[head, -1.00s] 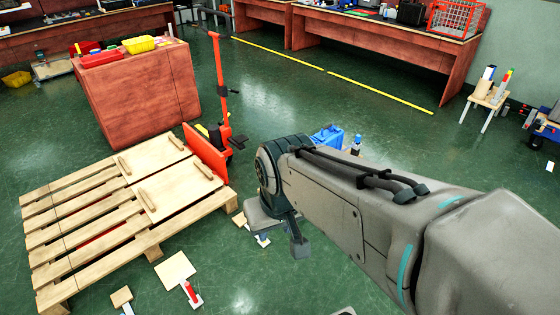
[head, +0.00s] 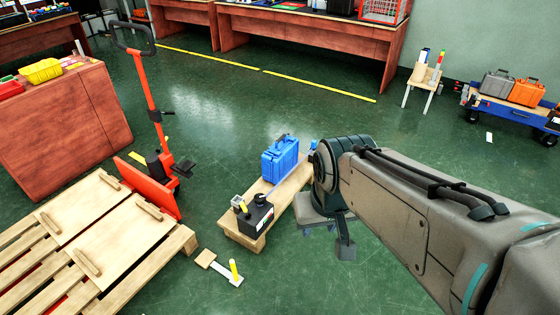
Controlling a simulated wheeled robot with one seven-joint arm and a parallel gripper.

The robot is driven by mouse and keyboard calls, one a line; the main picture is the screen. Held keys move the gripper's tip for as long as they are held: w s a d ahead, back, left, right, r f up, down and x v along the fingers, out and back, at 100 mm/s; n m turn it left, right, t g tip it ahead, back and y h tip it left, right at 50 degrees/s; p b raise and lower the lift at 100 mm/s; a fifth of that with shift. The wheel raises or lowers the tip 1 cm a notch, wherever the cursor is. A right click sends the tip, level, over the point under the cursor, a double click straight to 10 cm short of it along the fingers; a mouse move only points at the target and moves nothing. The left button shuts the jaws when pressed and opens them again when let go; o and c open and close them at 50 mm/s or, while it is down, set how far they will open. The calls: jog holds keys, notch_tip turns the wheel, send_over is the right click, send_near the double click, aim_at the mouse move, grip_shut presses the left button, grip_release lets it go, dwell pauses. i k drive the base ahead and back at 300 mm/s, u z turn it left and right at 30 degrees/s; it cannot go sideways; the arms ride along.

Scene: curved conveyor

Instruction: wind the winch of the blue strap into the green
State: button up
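A low wooden bench (head: 230,223) stands in the middle of the floor. A blue case (head: 280,158) sits on its far part. A small blue piece (head: 313,146) shows beside my arm. My gripper (head: 330,228) hangs under the end of my arm, right of the bench.
A pallet (head: 180,241) with wooden panels and an orange pallet truck (head: 152,176) are on the left. A blue cart (head: 527,118) with cases stands at right. Floor behind the bench is open.

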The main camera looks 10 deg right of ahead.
aim_at(260, 198)
jog(key=z, duration=0.15)
jog(key=i, duration=1.6)
jog(key=u, duration=0.5)
